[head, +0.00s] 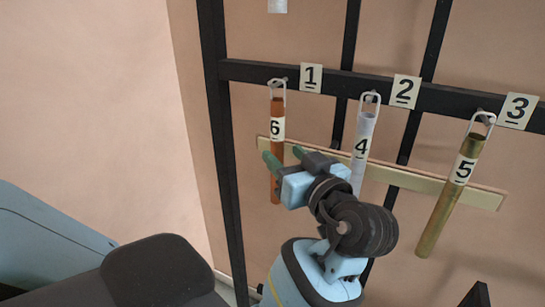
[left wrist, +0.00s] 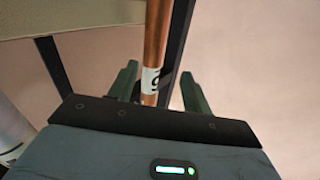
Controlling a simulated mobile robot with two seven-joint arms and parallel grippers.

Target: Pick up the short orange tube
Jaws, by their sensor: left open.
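The orange tube (head: 277,108), copper-coloured with a white label "6", hangs upright by a pale loop from a peg beside the "1" card. My left gripper (head: 284,156) is open at the tube's middle, below its label, and hides part of it. In the left wrist view the tube (left wrist: 157,35) runs between the two green fingers (left wrist: 160,85), with a gap on each side. Its label shows close to the gripper's palm, where the palm edge cuts off the view of the tube. I cannot tell whether anything touches.
A pale tube "4" (head: 364,128) and a brass tube "5" (head: 447,205) hang to the right from the black bar (head: 340,83). A cream strip (head: 400,176) crosses behind the tubes. Black uprights (head: 218,120) stand near the wall. Open wall lies at left.

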